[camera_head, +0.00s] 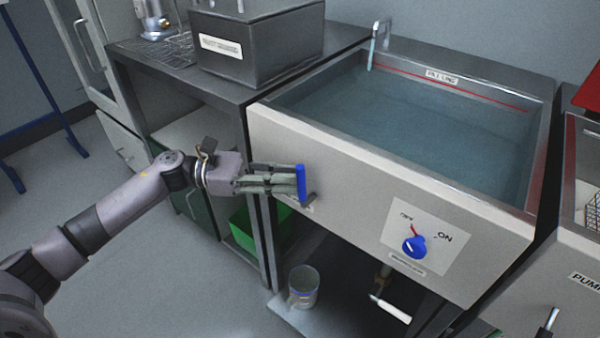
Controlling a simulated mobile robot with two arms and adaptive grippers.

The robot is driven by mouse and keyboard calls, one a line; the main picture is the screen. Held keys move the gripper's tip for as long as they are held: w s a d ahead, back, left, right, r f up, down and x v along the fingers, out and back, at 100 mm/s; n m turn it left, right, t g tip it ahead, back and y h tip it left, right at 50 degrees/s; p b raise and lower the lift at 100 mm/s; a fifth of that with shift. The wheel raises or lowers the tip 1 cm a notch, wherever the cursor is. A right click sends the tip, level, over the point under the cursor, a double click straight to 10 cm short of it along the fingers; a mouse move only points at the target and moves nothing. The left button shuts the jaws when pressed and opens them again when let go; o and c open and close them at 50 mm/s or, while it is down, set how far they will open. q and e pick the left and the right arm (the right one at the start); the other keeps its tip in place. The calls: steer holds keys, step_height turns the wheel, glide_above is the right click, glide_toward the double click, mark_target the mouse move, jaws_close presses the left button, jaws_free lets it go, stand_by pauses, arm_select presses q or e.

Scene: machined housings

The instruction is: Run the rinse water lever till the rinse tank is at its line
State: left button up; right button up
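The rinse tank (532,150) is a steel basin holding blue-tinted water (430,125). A red line (480,94) labelled "FILL LINE" runs along its inner back wall, and the water surface lies below it. A bent spout (383,27) stands at the back left corner, with a pale blue stream below its mouth. A blue lever handle (301,184) stands roughly upright on the tank's front panel, at its left. My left gripper (296,182) has its fingertips at this handle; whether they are closed around it is unclear. My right gripper is not in view.
The front panel has a blue knob (414,246) on a plate marked "ON". A dark labelled box (258,50) stands on the left counter. A cup (303,284) and a green bin (262,232) sit below. A "PUMP" panel (560,280) is at right.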

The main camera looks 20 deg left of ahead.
mark_target(300, 177)
arm_select(q)
steer(key=shift+x, duration=1.75)
steer(key=shift+c, duration=0.6)
jaws_close()
